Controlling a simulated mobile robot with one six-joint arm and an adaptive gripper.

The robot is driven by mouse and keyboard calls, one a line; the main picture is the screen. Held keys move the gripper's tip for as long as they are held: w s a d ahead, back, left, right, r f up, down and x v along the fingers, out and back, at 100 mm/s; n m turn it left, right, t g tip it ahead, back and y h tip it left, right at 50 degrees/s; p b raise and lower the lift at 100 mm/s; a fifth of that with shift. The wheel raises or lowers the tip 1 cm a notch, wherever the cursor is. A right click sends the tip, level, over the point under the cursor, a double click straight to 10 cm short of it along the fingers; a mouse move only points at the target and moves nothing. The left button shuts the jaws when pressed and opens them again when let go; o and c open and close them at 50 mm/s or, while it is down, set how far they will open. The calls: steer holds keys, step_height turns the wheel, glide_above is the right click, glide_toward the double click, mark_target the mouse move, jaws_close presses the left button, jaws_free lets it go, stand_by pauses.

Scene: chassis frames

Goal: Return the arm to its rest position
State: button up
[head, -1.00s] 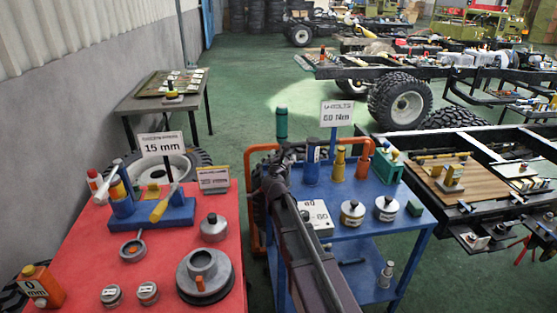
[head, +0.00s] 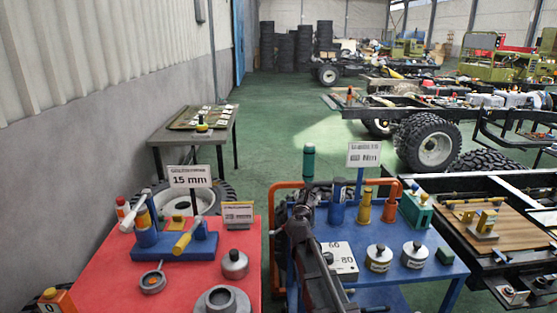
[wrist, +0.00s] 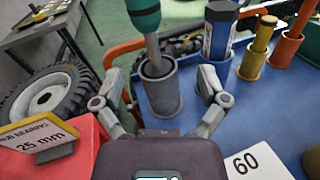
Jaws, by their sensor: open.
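My arm (head: 316,265) reaches forward over the left part of the blue cart (head: 400,295). My gripper (wrist: 160,92) is open, with one finger on each side of a grey cup (wrist: 163,95) in the wrist view. A tool with a teal handle (wrist: 143,15) stands upright in that cup; the handle also shows in the head view (head: 308,163). Whether the fingers touch the cup I cannot tell. The gripper holds nothing that I can see. In the head view my arm hides most of the cup.
Blue (head: 336,205), yellow (head: 364,206) and orange (head: 391,201) holders stand close to the right of the gripper, near a sign (head: 363,155). A red table (head: 110,285) with tools and a 15 mm sign (head: 190,176) is on the left. Green floor (head: 265,110) is clear behind.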

steer(key=s+d+f+m+g+h+p, duration=0.1)
steer(key=s+d+f+m+g+p, duration=0.3)
steer(key=s+m, duration=0.5)
steer(key=s+d+f+m+g+h+p, duration=0.1)
steer(key=s+d+f+m+g, duration=0.1)
steer(key=s+d+m+g, duration=0.6)
steer(key=s+a+f+m+g+y+p, duration=0.1)
steer(key=s+a+m+g+y+p, duration=0.1)
steer(key=s+a+m, duration=0.3)
steer(key=s+a+f+m+g+y+p, duration=0.1)
steer(key=s+a+m+g+y+p, duration=0.1)
steer(key=s+a+m+y, duration=0.3)
steer(key=s+m, duration=0.4)
steer(key=s, duration=0.2)
steer(key=shift+a+g+p, duration=0.2)
steer(key=shift+g+p, duration=0.1)
steer(key=shift+g, duration=0.1)
steer(key=shift+f, duration=0.1)
